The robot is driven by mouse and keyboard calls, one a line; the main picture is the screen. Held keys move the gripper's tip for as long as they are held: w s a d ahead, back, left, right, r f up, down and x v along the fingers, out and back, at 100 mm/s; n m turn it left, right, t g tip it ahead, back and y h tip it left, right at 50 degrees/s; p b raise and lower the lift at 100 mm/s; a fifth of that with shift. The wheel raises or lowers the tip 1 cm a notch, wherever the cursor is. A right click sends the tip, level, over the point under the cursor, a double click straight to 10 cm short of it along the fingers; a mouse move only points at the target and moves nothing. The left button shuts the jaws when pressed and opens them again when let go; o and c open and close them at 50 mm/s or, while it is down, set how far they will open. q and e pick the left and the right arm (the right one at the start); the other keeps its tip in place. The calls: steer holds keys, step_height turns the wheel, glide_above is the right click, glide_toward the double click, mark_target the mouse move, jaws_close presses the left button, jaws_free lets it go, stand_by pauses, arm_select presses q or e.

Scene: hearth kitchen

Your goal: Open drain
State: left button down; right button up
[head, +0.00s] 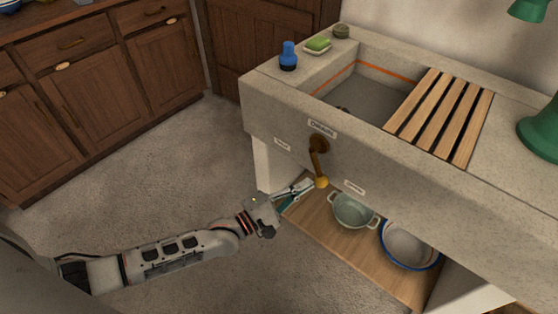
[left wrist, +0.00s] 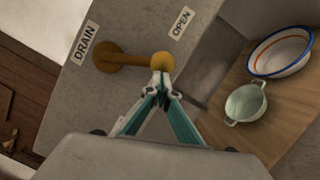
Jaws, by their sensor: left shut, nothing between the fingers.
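The drain lever (head: 317,160) is brass-brown with an ochre ball knob (head: 321,182), on the front of the stone sink below the DRAIN label (head: 322,128). It hangs about straight down. In the left wrist view the knob (left wrist: 162,61) lies right at my fingertips, and the OPEN label (left wrist: 181,22) is beyond it. My left gripper (head: 309,185) is shut and empty, with its tips at the left side of the knob. I cannot tell if they touch. A second label (head: 283,144) on the left is too small to read. My right gripper is out of view.
Under the sink, a wooden shelf (head: 300,221) holds a green two-handled pot (head: 352,211) and a white blue-rimmed basin (head: 409,244). A slatted wooden rack (head: 440,115) lies across the basin opening. The floor left of the sink is clear.

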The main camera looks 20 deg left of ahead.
arm_select(q)
steer(key=shift+s+d+r+n, duration=0.1)
steer(key=shift+d+r+n, duration=0.05)
steer(key=shift+d+n, duration=0.3)
arm_select(e)
steer(key=shift+s+f, duration=0.1)
steer(key=shift+s, duration=0.05)
arm_select(q)
steer(key=shift+a, duration=0.1)
arm_select(e)
steer(key=shift+a, duration=0.1)
